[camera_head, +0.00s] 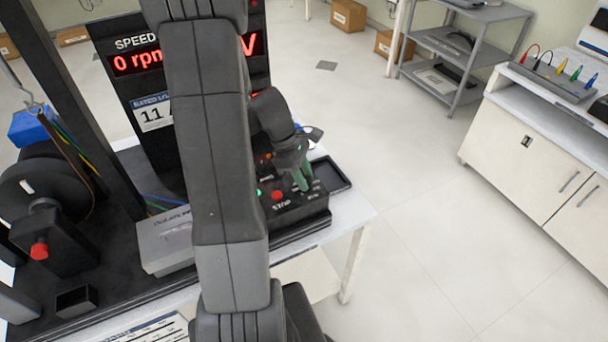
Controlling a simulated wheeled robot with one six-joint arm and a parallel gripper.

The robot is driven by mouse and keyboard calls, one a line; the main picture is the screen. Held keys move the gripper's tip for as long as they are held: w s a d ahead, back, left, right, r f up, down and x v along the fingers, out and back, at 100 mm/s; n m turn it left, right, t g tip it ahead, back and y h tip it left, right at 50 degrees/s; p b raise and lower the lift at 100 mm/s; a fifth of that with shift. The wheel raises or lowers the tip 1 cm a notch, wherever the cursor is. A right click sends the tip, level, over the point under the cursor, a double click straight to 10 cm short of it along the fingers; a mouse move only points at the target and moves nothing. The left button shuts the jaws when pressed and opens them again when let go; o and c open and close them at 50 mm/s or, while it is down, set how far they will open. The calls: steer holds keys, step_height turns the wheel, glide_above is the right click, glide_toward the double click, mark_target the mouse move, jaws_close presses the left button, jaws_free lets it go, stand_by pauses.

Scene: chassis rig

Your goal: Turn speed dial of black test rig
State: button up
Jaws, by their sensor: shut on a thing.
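The black test rig has a control box (305,211) at the front right of the bench, with a red STOP button (277,196) and a small green light on its top. My gripper (302,184) points down over the box, right of the STOP button. Its green fingers are shut at the panel, on the speed dial, which they hide. The dial's pointer and marks cannot be read. The rig's speed display (136,62) shows 0 rpm in red; my arm covers part of the display board.
A grey box (166,244) and a black wheel (38,196) with a red-ended shaft are on the rig at left. A black tray (331,174) lies behind the control box. Open floor lies right of the bench, before a white cabinet (530,165).

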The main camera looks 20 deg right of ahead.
steer(key=m+y, duration=0.1)
steer(key=m, duration=0.2)
steer(key=m+g+p, duration=0.1)
steer(key=m, duration=0.1)
steer(key=shift+w+d+r+m+y, duration=0.1)
steer(key=shift+w+d+m+y, duration=0.05)
steer(key=shift+m+y, duration=0.25)
steer(key=m+y, duration=0.1)
steer(key=m, duration=0.2)
steer(key=shift+d+m, duration=0.1)
steer(key=shift+m, duration=0.2)
steer(key=m+y, duration=0.1)
steer(key=m, duration=0.2)
steer(key=shift+d+m+y+p, duration=0.1)
steer(key=shift+m+y+p, duration=0.2)
steer(key=m+y, duration=0.1)
steer(key=m, duration=0.2)
steer(key=m+t+y, duration=0.1)
steer(key=m, duration=0.2)
steer(key=shift+d, duration=0.15)
steer(key=m, duration=0.2)
steer(key=m+t, duration=0.1)
steer(key=m, duration=0.1)
steer(key=shift+s+y, duration=0.25)
steer(key=shift+y, duration=0.15)
steer(key=shift+m+t, duration=0.7)
steer(key=shift+m, duration=0.9)
steer(key=shift+s+m+y, duration=0.1)
steer(key=shift+m+y, duration=0.2)
